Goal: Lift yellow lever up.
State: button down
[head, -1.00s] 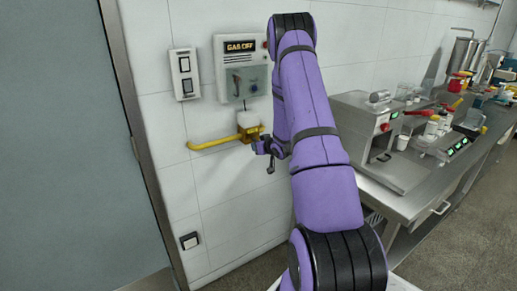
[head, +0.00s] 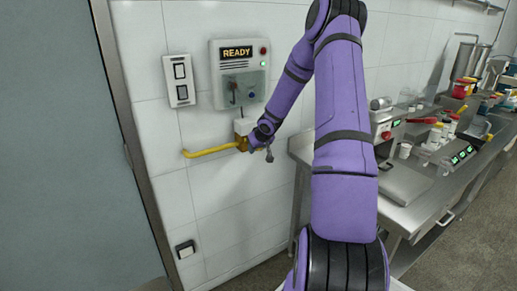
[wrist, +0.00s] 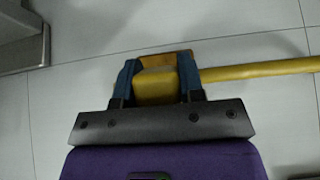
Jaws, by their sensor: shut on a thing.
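The yellow lever (wrist: 155,88) shows in the wrist view as a blocky yellow piece between the two fingers of my gripper (wrist: 159,76). The fingers touch it on both sides, and the gripper is shut on it. In the head view my gripper (head: 251,143) is at the yellow valve fitting on the wall, below the control box. The fingers and my wrist cover most of the lever there, so its exact angle is hard to tell.
A yellow pipe (head: 208,152) runs left from the fitting along the tiled wall. The control box (head: 238,75) above reads READY. A switch plate (head: 179,81) is to its left. A steel bench (head: 425,195) with equipment stands at the right.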

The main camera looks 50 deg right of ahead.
jog(key=shift+r+g, duration=0.2)
jog(key=shift+g, duration=0.3)
dwell(0.3)
jog(key=c, duration=0.7)
grip_release()
jog(key=v, duration=1)
jog(key=shift+s+d+r, duration=0.1)
jog(key=shift+s+r, duration=0.05)
jog(key=shift+r, duration=0.2)
